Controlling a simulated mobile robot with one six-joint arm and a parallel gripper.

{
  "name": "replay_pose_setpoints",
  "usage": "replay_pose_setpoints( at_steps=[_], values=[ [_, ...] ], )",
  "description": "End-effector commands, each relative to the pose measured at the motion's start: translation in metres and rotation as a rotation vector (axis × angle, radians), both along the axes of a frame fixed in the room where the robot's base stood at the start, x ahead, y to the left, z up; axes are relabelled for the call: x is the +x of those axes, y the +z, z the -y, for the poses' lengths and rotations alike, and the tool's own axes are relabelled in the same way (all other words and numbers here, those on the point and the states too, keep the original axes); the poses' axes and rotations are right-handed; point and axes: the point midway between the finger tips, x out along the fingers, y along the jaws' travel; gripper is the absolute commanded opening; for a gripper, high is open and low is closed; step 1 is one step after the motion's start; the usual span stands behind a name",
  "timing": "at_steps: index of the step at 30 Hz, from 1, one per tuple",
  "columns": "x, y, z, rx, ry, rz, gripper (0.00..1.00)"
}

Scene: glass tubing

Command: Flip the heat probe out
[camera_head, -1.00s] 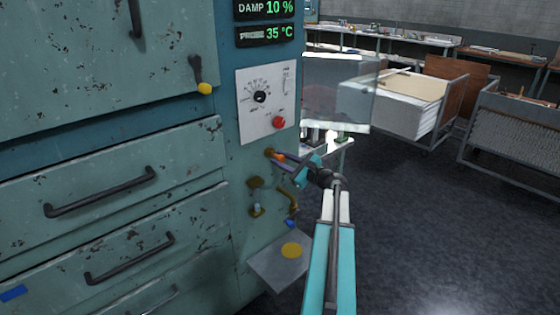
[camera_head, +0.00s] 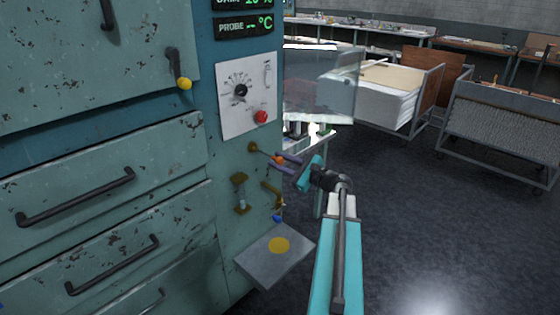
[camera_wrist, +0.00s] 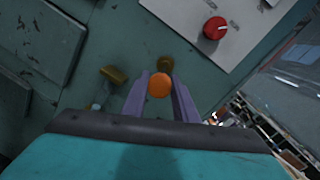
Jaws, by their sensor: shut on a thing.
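The heat probe has an orange ball (camera_head: 278,160) at its end and a thin stem running to a brass mount (camera_head: 253,147) on the teal cabinet's front. My gripper (camera_head: 284,160) has its purple fingers shut on the orange ball. The wrist view also shows the ball (camera_wrist: 159,85) between the two fingers (camera_wrist: 159,92); most of the stem is hidden behind it there. The PROBE display (camera_head: 245,27) reads dashes before °C.
Brass fittings (camera_head: 240,193) and a small plate with a yellow disc (camera_head: 279,245) lie below. A clear pane (camera_head: 320,85) juts right; open floor is right.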

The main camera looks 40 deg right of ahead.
Motion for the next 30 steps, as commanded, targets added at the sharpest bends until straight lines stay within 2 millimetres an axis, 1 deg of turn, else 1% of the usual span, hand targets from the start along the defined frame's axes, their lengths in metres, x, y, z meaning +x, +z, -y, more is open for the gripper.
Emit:
replay_pose_setpoints(
  at_steps=[1, 9, 10, 12, 13, 23, 26, 30],
  values=[
    [-0.003, -0.001, -0.001, -0.001, 0.002, -0.003, 0.00],
    [-0.001, -0.003, -0.004, -0.001, 0.006, -0.005, 0.00],
    [-0.001, -0.003, -0.005, -0.001, 0.007, -0.006, 0.29],
    [0.000, -0.003, -0.006, -0.001, 0.009, -0.006, 0.41],
    [0.001, -0.003, -0.006, -0.001, 0.010, -0.005, 0.44],
    [0.003, -0.002, -0.009, -0.001, 0.014, -0.003, 0.44],
    [0.001, -0.002, -0.009, -0.001, 0.014, -0.003, 0.44],
    [-0.009, -0.002, -0.008, -0.001, 0.014, -0.003, 0.44]
  ],
)
